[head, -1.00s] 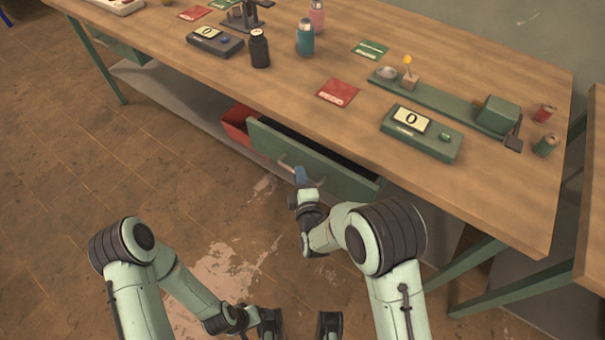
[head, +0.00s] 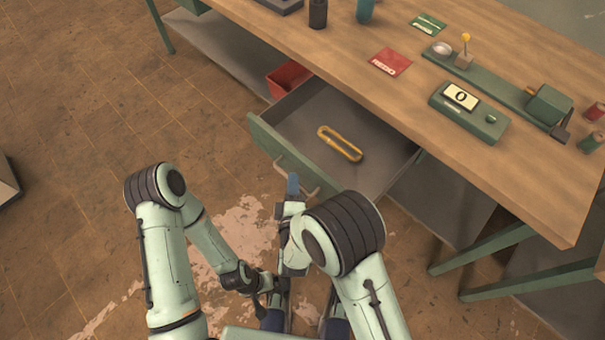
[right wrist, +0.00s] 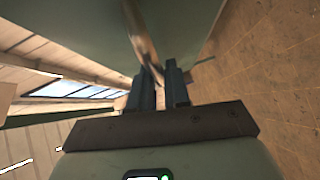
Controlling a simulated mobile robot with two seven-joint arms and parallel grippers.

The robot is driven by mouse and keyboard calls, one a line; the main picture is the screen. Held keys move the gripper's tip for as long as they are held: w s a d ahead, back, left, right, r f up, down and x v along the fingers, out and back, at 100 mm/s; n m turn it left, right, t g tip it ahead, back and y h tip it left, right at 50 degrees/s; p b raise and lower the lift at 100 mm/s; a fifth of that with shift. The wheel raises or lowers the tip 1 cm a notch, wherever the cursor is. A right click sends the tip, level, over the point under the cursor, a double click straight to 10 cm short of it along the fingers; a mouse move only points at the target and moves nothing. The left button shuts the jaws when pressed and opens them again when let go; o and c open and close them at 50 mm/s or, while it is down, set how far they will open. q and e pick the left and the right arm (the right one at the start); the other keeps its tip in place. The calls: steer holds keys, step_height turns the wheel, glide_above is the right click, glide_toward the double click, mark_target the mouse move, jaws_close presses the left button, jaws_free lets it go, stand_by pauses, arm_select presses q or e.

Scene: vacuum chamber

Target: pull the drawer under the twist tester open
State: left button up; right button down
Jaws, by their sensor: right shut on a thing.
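The drawer (head: 268,143) under the bench top is pulled well out, its green front toward me. A yellow oblong ring (head: 340,144) lies on its grey floor. The twist tester (head: 508,88) is a long green base on the bench above, with a green block at its right end. My right gripper (head: 293,186) is at the drawer front, shut on the drawer handle (head: 318,190). In the right wrist view the handle (right wrist: 146,42) runs between the fingers (right wrist: 160,88). My left arm is folded low at the bottom; its gripper's fingers are unclear.
A green display box (head: 470,115) stands in front of the tester. A red card (head: 390,62) and a green card (head: 428,23) lie on the bench. A red bin (head: 288,78) sits left of the drawer. Bare floor lies left of my arms.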

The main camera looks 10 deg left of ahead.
steer(key=shift+s+a, duration=0.2)
steer(key=shift+s, duration=0.15)
steer(key=c, duration=1.2)
jaws_free()
steer(key=shift+o, duration=0.2)
steer(key=v, duration=1.3)
steer(key=shift+s+p, duration=0.15)
steer(key=shift+p, duration=0.3)
steer(key=shift+r, duration=0.1)
